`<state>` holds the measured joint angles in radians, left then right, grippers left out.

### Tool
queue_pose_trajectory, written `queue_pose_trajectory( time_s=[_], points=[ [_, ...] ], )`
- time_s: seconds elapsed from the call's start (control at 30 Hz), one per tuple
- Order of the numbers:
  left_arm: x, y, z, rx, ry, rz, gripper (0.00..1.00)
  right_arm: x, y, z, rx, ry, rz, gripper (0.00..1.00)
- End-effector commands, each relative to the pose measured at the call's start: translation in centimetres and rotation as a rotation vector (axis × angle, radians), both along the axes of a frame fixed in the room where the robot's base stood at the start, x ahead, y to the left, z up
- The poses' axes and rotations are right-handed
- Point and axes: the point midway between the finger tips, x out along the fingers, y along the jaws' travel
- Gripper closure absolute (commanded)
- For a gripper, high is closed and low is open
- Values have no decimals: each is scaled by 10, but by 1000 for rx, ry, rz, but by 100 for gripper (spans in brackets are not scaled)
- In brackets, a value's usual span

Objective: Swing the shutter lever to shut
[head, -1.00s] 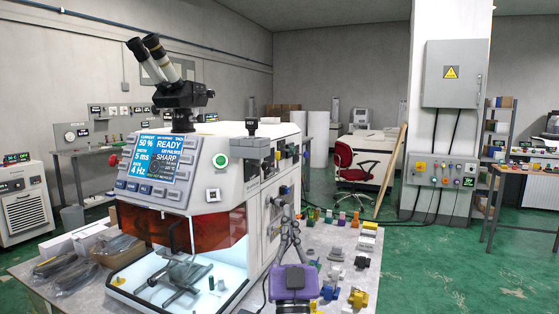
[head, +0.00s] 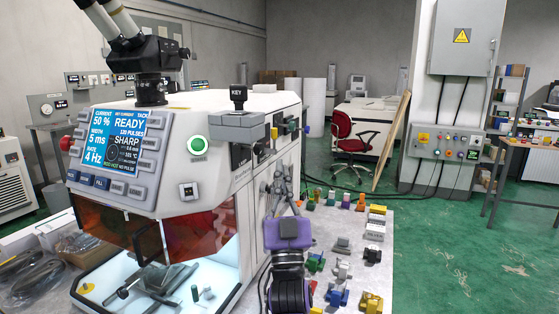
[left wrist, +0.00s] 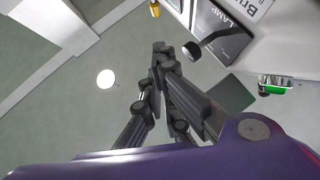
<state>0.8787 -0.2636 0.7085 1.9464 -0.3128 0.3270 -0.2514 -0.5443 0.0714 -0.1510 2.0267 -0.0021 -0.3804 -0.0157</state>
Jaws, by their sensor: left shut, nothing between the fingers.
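The laser machine (head: 215,165) stands at left on the grey table, with a lit screen and several small controls on its right side. I cannot tell for sure which control is the shutter lever. A small yellow-tipped part (head: 274,132) shows high on that side; a yellow tip also shows in the left wrist view (left wrist: 154,8). My left gripper (head: 282,180), with a purple wrist, points up beside the machine's right side, shut and empty. In the left wrist view, its closed fingertips (left wrist: 160,50) are apart from a black round knob (left wrist: 192,50) by a LAMP panel (left wrist: 222,30).
A black KEY knob (head: 238,97) sits on a grey block on the machine. Several small coloured parts (head: 340,270) lie on the table right of my gripper. A red chair (head: 345,135) and a pillar cabinet (head: 463,37) stand farther back. Green floor at right is open.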

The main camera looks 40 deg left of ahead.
Motion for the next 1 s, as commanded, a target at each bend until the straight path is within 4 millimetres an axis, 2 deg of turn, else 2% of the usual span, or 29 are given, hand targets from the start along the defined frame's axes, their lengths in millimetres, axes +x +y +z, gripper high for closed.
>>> queue_pose_trajectory(
  time_s=[0.03,0.4,0.7,1.0],
  points=[
    [4,4,12,1,-7,1,100,0,-1,4,-1,-2,-1,60],
    [46,40,68,1,-7,1,100,7,-3,25,0,-25,-6,60],
    [74,64,63,0,0,1,100,8,-2,27,3,-28,-8,60],
    [77,66,61,-1,0,1,100,6,-2,27,3,-23,-7,60]
  ],
)
